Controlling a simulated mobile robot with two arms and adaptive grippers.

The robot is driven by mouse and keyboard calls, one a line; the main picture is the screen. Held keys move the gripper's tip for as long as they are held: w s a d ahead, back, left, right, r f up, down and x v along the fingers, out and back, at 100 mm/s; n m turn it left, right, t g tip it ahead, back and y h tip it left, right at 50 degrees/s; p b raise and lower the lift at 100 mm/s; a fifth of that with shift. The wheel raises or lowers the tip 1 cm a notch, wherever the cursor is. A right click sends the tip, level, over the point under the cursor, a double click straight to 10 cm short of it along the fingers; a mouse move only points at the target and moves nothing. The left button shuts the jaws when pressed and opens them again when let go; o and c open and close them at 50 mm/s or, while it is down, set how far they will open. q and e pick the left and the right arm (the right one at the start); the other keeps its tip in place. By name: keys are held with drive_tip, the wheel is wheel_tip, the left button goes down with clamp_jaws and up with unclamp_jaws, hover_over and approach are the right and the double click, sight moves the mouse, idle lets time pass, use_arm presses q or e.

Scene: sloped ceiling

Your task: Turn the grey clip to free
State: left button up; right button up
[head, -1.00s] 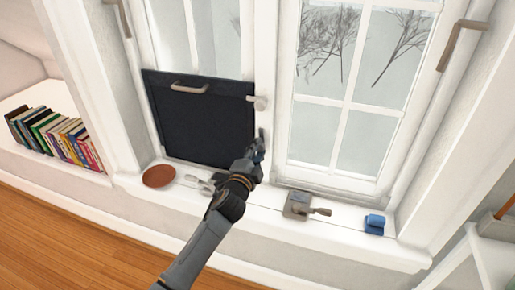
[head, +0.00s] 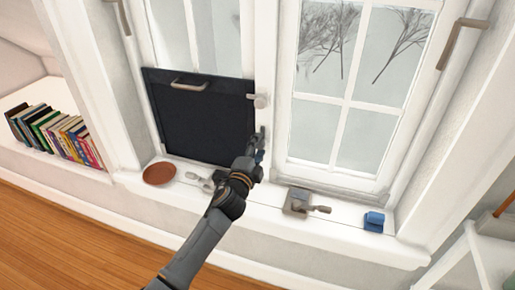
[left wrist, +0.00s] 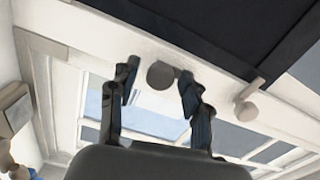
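The dark panel (head: 200,122) stands against the left window and fills the upper right of the left wrist view (left wrist: 235,30). A pale clip (head: 260,101) sits at its right edge; it also shows in the left wrist view (left wrist: 246,111), its lever pointing to the panel. The darker grey clip (left wrist: 160,75) is lower on the white frame. My left gripper (left wrist: 154,76) is open, with one finger on each side of the round grey clip. The clip's short tab is partly hidden by the right finger. I cannot tell whether the fingers touch it. In the head view my left gripper (head: 258,146) covers that spot.
The sill holds a brown round dish (head: 159,173), a light metal item (head: 200,181) partly behind my arm, a grey block with a handle (head: 300,202) and a blue block (head: 374,221). Books (head: 58,137) stand at the left. A white shelf (head: 492,245) is at lower right.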

use_arm(q)
drive_tip(key=shift+s, duration=0.1)
drive_tip(key=v, duration=1.1)
drive_tip(key=shift+s, duration=0.35)
drive_tip(key=shift+a, duration=0.15)
